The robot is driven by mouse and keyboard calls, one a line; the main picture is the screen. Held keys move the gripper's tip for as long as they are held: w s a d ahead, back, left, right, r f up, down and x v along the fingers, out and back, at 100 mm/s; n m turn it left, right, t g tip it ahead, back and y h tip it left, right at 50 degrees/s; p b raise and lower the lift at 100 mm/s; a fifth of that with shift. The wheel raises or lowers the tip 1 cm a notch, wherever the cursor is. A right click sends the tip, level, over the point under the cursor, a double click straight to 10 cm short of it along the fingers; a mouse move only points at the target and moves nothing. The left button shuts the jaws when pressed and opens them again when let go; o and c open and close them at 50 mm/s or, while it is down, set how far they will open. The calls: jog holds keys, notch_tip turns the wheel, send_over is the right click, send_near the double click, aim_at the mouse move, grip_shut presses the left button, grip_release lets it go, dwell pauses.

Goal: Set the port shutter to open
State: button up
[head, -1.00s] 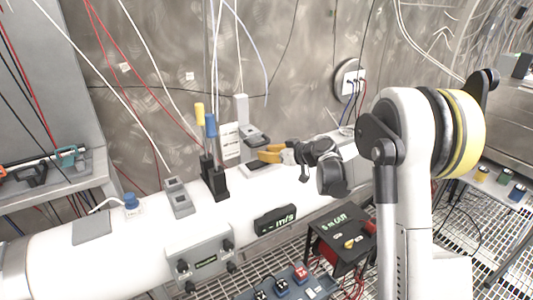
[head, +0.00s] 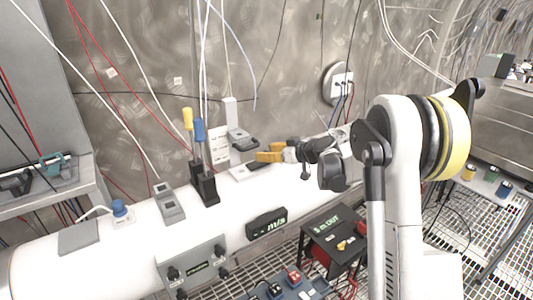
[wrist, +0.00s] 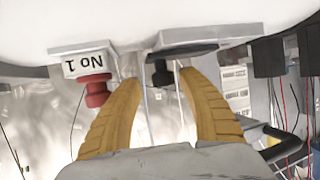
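My gripper (head: 268,154) reaches left over the white pipe, its two yellow fingers apart. In the wrist view, which is upside down, the fingers (wrist: 160,85) stand on either side of a black knob (wrist: 162,72), with gaps beside it. The knob sits by a grey plate with a dark oval part (wrist: 187,50), which may be the port shutter; I cannot tell its setting. Next to it is a block labelled "No 1" (wrist: 88,62) with a red knob (wrist: 96,90). In the head view, a pale plate (head: 240,174) lies below the fingertips and a grey fitting (head: 241,142) stands beyond.
Black holders with yellow (head: 188,119) and blue (head: 199,130) handles stand left of my gripper. A display box (head: 267,222) and a control box (head: 192,266) are on the pipe's front. Cables hang along the wall.

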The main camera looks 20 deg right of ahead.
jog(key=v, duration=1.2)
jog(key=s+a+f+m+g+h+b, duration=0.1)
jog(key=s+a+g+b, duration=0.15)
jog(key=s+a, duration=0.35)
jog(key=s+a+f+m+g+h+b, duration=0.1)
jog(key=s+a+m+h+b, duration=0.2)
jog(key=s, duration=0.6)
jog(key=s+f+m+h+b, duration=0.1)
jog(key=s+f, duration=0.2)
jog(key=s, duration=0.3)
jog(key=s+a+f+h+b, duration=0.1)
jog(key=s+f+b, duration=0.1)
jog(key=s, duration=0.4)
jog(key=s+f+m+h+b, duration=0.1)
jog(key=s+f+b, duration=0.1)
jog(key=s+f, duration=0.2)
jog(key=s, duration=0.3)
jog(key=shift+a+f+m+g, duration=0.2)
jog(key=shift+f+m+g, duration=0.1)
jog(key=shift+f+g, duration=0.05)
